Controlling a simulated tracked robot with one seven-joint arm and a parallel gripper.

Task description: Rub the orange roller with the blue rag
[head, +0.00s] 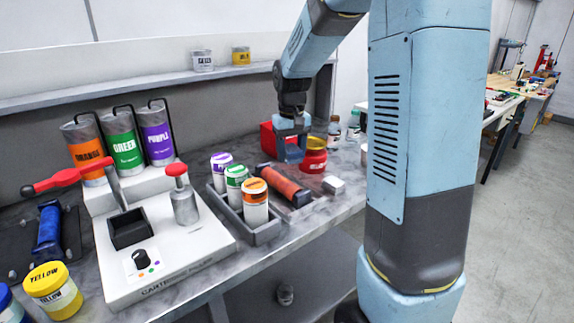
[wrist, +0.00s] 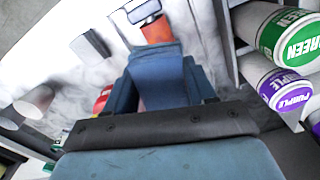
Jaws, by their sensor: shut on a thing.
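The orange roller (head: 285,185) lies on a dark stand on the bench, right of the tray of jars. Its orange end also shows at the top of the wrist view (wrist: 156,31). My gripper (head: 291,128) is above and behind the roller, pointing down. It is shut on the blue rag (head: 289,153), which hangs below the fingers. In the wrist view the rag (wrist: 158,78) fills the space between the fingers and hides part of the roller. The rag looks close to the roller; I cannot tell whether they touch.
A grey tray (head: 266,233) with purple, green and orange jars stands left of the roller. A red container (head: 314,158) and a white block (head: 333,185) are at its right. A blue roller (head: 49,231) lies far left, beside the white cartridge filler (head: 165,268).

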